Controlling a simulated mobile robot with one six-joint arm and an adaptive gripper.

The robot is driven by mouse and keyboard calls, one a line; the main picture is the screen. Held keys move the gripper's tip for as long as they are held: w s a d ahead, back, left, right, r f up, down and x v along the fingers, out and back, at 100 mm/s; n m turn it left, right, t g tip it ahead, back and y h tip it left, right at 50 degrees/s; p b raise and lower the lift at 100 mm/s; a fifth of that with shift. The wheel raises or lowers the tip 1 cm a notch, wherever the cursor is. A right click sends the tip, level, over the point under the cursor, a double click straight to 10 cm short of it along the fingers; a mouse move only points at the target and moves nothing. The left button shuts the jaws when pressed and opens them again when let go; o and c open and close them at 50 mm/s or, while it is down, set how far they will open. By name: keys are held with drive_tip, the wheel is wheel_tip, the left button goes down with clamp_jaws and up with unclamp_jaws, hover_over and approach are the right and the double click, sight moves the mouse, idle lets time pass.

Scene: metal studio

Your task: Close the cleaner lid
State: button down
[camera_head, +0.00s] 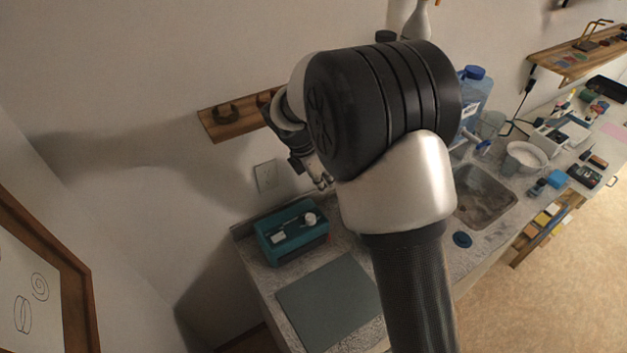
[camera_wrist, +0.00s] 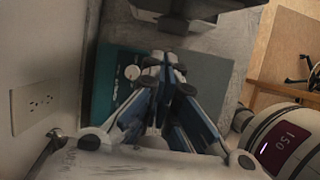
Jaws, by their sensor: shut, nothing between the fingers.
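The teal box (camera_head: 290,232), which looks like the cleaner, stands at the left end of the counter against the wall. Its top carries a white knob (camera_head: 310,218) and a pale panel. I cannot make out a separate lid or whether it is up or down. My gripper (camera_head: 322,182) shows partly behind my arm, above the box and near the wall. In the wrist view, the shut, empty fingers (camera_wrist: 163,65) cover much of the teal box (camera_wrist: 103,82); its knob (camera_wrist: 131,72) shows left of the tips. I cannot tell whether they touch.
A grey mat (camera_head: 330,301) lies bare in front of the box. A wall outlet (camera_head: 266,176) and a wooden rack (camera_head: 232,117) are close to the arm. A sink (camera_head: 484,197), a blue-capped jug (camera_head: 475,90) and a white bowl (camera_head: 525,157) are to the right.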

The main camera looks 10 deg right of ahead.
drive_tip(key=shift+w+d+r, duration=0.1)
drive_tip(key=shift+w+d, duration=0.15)
drive_tip(key=shift+d, duration=0.4)
drive_tip(key=shift+d+r, duration=0.1)
